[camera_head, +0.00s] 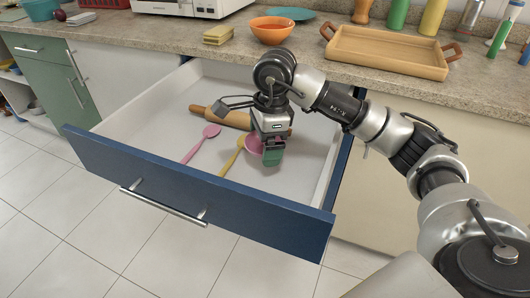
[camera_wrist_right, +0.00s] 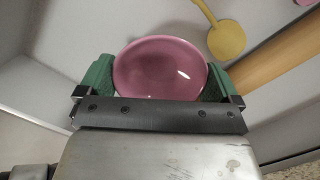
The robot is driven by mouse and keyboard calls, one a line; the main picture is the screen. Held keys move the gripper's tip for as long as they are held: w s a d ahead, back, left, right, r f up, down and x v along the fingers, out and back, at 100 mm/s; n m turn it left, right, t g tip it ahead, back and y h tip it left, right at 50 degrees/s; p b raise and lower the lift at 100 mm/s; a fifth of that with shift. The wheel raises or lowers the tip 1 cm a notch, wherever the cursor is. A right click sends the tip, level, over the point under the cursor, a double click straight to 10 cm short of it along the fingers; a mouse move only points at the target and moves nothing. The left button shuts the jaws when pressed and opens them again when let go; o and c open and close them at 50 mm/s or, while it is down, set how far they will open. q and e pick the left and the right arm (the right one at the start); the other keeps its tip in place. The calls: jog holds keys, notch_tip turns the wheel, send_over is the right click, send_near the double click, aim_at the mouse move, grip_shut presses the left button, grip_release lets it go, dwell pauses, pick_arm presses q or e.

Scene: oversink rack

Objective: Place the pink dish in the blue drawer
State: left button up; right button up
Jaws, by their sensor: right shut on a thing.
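The blue drawer (camera_head: 185,191) is pulled open below the counter. My right gripper (camera_head: 271,157) reaches down into it from above, near the drawer's right side. The pink dish (camera_head: 253,145) shows partly behind the gripper, low in the drawer. In the right wrist view, the pink dish (camera_wrist_right: 160,70) is a round bowl held between the two green fingers of my right gripper (camera_wrist_right: 158,82). I cannot tell whether the dish touches the drawer floor. My left gripper is not in view.
In the drawer lie a pink spoon (camera_head: 201,143), a yellow spoon (camera_head: 232,157) and a wooden rolling pin (camera_head: 226,117). On the counter are an orange bowl (camera_head: 271,32), a wooden tray (camera_head: 389,51) and yellow sponges (camera_head: 218,35). The drawer's left part is clear.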

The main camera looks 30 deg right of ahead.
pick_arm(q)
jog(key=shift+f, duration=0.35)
pick_arm(e)
jog(key=shift+f, duration=1.6)
pick_arm(q)
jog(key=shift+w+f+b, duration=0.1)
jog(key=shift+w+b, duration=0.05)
jog(key=shift+b, duration=0.25)
pick_arm(e)
jog(key=shift+f, duration=0.15)
jog(key=o, duration=0.8)
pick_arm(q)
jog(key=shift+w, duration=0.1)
pick_arm(e)
jog(key=shift+r, duration=0.2)
jog(key=r, duration=0.2)
jog(key=r+p, duration=0.1)
jog(key=r, duration=0.2)
jog(key=d+r+p, duration=0.1)
jog(key=r, duration=0.2)
notch_tip(320, 180, up, 3)
jog(key=shift+s+d+f, duration=0.1)
jog(key=shift+d+f, duration=0.05)
jog(key=shift+f, duration=0.05)
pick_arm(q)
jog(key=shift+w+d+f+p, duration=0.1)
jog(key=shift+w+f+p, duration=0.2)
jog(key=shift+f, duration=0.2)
pick_arm(e)
jog(key=shift+r, duration=0.65)
